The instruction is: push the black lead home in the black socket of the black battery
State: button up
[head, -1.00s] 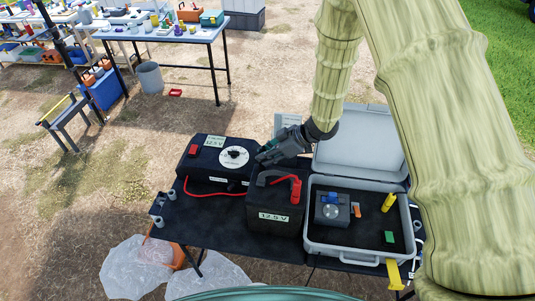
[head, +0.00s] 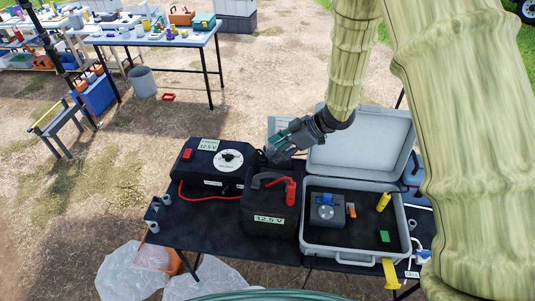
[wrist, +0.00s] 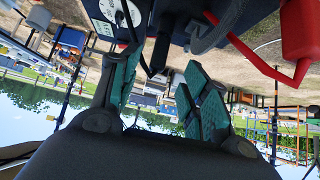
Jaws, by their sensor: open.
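The black battery (head: 271,208), labelled 12.5 V, stands on the black table, and its underside-up image fills the top of the wrist view (wrist: 190,28). A red lead plug (head: 290,190) sits on its right side. My gripper (head: 270,153) is behind the battery's top, with its teal fingers apart in the wrist view (wrist: 162,72). The black lead's plug (wrist: 161,45) shows between and beyond the fingertips, close to the battery. It does not look gripped. The black socket and how deep the plug sits are hidden.
A black box with a white dial (head: 230,160) stands left of the battery, joined by a red cable (head: 200,197). An open grey case (head: 314,243) stands close on the right with its lid raised.

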jog(key=shift+v, duration=2.3)
jog(key=shift+d, duration=0.1)
